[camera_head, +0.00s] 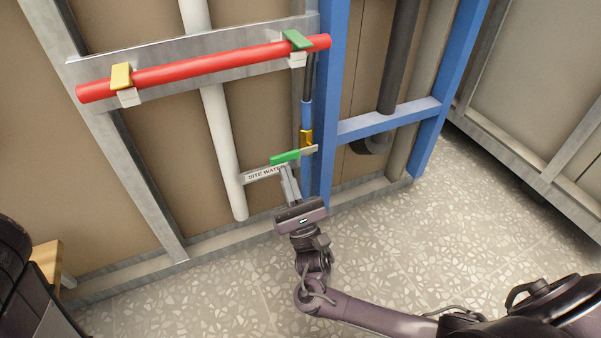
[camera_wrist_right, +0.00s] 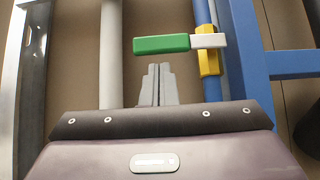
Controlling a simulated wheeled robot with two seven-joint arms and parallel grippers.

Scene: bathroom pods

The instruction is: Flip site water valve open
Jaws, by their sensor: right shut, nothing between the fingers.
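The site water valve has a yellow body (camera_head: 306,138) on a blue vertical pipe (camera_head: 306,112). Its lever, with a green grip (camera_head: 285,158) and a pale grey end, lies roughly horizontal across the pipe, the green part reaching left. In the right wrist view the green grip (camera_wrist_right: 161,44) lies above my fingertips, and the yellow body (camera_wrist_right: 208,62) is to the right. My right gripper (camera_head: 286,171) is shut and empty, its fingertips just below the green grip. I cannot tell whether they touch it. The gripper partly covers the "SITE WATER" label (camera_head: 262,174). My left gripper is not in view.
A blue frame post (camera_head: 329,100) stands close on the right. The speckled floor (camera_head: 400,240) is open to the right.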

